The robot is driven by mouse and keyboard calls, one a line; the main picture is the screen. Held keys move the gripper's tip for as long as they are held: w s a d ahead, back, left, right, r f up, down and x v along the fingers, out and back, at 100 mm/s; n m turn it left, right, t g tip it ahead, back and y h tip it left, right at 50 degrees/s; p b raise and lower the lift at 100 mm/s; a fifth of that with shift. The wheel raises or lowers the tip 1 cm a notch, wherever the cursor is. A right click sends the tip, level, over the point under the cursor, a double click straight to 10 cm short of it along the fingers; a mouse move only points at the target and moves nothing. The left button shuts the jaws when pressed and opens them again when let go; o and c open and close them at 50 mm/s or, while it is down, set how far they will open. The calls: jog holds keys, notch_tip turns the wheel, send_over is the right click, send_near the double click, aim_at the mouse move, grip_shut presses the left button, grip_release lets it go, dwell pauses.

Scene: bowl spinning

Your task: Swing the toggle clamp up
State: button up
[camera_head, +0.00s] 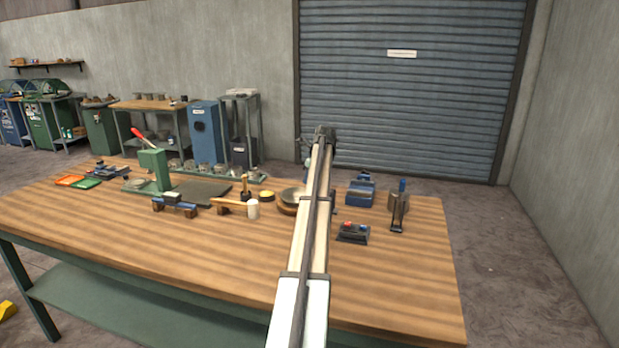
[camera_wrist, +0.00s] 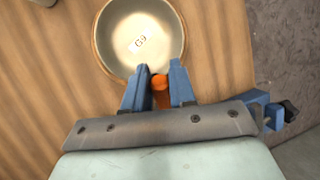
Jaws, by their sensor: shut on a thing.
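In the wrist view, the blue fingers of my gripper (camera_wrist: 158,76) are closed around a small orange part (camera_wrist: 159,83), which looks like the toggle clamp's handle tip. The rest of the clamp is hidden under the fingers and palm, so I cannot tell its angle.
The wooden bench (camera_head: 200,255) is clear at the front.

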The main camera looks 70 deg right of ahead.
grip_shut()
jog(key=shift+s, duration=0.1)
jog(key=s+r+t, duration=0.2)
jog(key=t, duration=0.1)
jog(key=s+t, duration=0.1)
jog(key=s+r+t, duration=0.1)
jog(key=shift+s+r+m+t, duration=0.15)
jog(key=shift+r+m+t, duration=0.05)
jog(key=shift+m+t, duration=0.2)
jog(key=s+t, duration=0.1)
jog(key=s+r+t, duration=0.1)
jog(key=t, duration=0.1)
jog(key=shift+s+h, duration=0.3)
jog(key=shift+s, duration=0.05)
jog(key=shift+s+m+t, duration=0.4)
jog(key=shift+s+t, duration=0.5)
jog(key=shift+t, duration=0.1)
